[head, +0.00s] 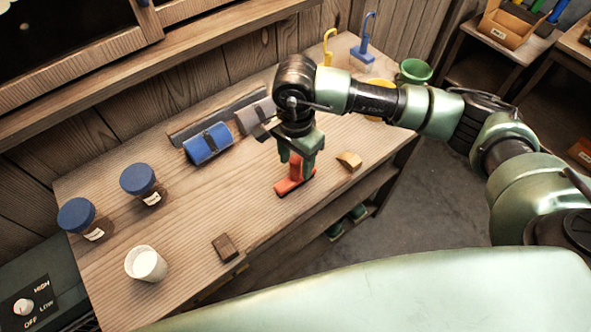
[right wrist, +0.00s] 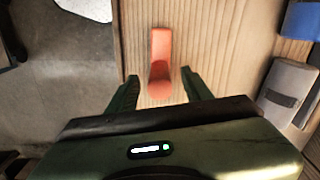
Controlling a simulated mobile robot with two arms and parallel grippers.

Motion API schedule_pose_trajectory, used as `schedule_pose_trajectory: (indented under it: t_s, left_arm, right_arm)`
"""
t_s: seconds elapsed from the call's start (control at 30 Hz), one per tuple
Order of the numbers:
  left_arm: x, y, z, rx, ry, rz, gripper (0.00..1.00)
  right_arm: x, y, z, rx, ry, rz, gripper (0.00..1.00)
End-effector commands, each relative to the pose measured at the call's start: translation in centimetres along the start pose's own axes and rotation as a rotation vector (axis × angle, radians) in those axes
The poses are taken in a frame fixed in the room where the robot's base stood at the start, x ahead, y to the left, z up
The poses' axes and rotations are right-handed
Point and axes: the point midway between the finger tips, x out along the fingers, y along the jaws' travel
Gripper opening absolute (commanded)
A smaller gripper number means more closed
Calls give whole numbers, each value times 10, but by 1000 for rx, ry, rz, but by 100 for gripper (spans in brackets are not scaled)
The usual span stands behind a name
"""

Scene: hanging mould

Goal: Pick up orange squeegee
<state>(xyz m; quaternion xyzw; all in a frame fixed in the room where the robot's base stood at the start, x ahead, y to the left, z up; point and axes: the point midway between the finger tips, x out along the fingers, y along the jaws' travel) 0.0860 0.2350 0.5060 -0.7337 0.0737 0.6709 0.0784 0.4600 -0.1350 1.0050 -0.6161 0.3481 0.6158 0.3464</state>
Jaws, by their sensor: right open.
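In the right wrist view the squeegee (right wrist: 160,65) lies between and ahead of the two fingers of my right gripper (right wrist: 160,88). The fingers are apart, one on each side of its rounded near end, and I see no clear contact. In the head view the gripper hides the squeegee's upper part. My left gripper is not in view.
A blue block-shaped object (head: 208,144) and a grey one (head: 255,117) lie behind. A yellow piece (head: 349,160) and a brown block (head: 225,248) lie near the front edge. Two blue-lidded jars (head: 144,184) and a white cup (head: 146,264) stand at left.

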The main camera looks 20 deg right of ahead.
Motion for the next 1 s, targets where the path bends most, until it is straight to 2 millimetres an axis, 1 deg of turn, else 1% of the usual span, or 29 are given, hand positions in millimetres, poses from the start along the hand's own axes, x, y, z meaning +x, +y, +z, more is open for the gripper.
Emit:
schedule_pose_trajectory:
  t_s: [0.03,0.1,0.2,0.4,0.47,0.5,0.57,0.6,0.87,1.0]
  left_arm:
    - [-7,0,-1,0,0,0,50]
    - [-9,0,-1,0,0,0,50]
    - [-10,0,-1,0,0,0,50]
    - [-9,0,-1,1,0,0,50]
    - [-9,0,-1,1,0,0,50]
    - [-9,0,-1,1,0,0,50]
    - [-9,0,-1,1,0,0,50]
    - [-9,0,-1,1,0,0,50]
    - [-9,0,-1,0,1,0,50]
    - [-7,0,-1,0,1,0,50]
  right_arm:
    - [5,1,1,0,-2,4,50]
    - [13,0,1,0,-3,2,50]
    - [19,0,1,-1,-2,0,50]
    - [20,0,1,-1,-2,-2,50]
    - [20,0,1,-1,-2,-1,34]
    - [20,0,1,-1,-2,-1,23]
    - [20,0,1,-1,-2,-1,6]
    - [20,0,1,-1,-2,-1,0]
    - [20,-1,1,-1,-2,-2,0]
    - [16,-1,0,-1,-1,-3,0]
